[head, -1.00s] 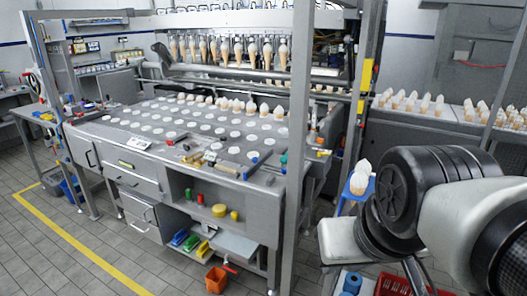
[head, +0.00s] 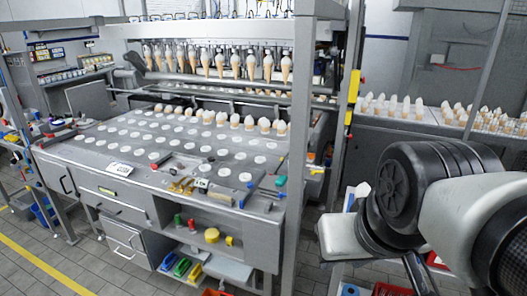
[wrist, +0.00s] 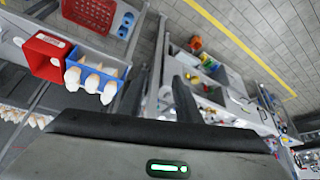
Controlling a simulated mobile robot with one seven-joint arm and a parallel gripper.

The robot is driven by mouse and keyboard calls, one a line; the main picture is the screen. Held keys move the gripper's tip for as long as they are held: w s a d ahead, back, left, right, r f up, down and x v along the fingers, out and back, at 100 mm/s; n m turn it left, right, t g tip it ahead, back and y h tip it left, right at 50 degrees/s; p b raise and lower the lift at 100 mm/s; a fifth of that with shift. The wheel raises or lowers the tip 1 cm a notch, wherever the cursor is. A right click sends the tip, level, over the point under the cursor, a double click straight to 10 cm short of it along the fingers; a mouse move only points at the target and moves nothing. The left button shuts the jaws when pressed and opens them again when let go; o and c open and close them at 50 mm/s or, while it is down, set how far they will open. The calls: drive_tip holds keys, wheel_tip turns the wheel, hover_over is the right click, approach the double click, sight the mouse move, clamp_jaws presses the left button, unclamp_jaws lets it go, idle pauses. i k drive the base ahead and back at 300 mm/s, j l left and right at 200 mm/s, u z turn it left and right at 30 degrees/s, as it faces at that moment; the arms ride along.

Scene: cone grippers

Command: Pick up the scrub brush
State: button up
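I cannot single out the scrub brush for sure. Small coloured brush-like items, blue (head: 168,260), green (head: 181,267) and yellow (head: 194,272), lie on the low shelf under the grey workbench (head: 130,190). Several small hand tools (head: 185,187) with coloured handles lie on the bench top near its front right. In the wrist view, the bench appears small and far off, too small to tell the items apart. My gripper (wrist: 160,88) shows two dark fingers apart with nothing between them. It is well away from the bench items, on the right in the head view.
Rows of cones stand on the bench and on a back-right counter (head: 430,117). A metal post (head: 297,130) rises at the bench's right corner. A blue crate of cones (wrist: 92,77), a red bin (wrist: 45,57) and a red crate (wrist: 92,10) are near my gripper.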

sight(281, 183)
drive_tip(key=i+j+z, duration=0.15)
drive_tip(key=j, duration=0.2)
drive_tip(key=i+j+z, duration=0.2)
drive_tip(key=j, duration=0.15)
drive_tip(key=i+j+z, duration=0.15)
drive_tip(key=j, duration=0.2)
drive_tip(key=i+j+z, duration=0.3)
drive_tip(key=i+j, duration=0.4)
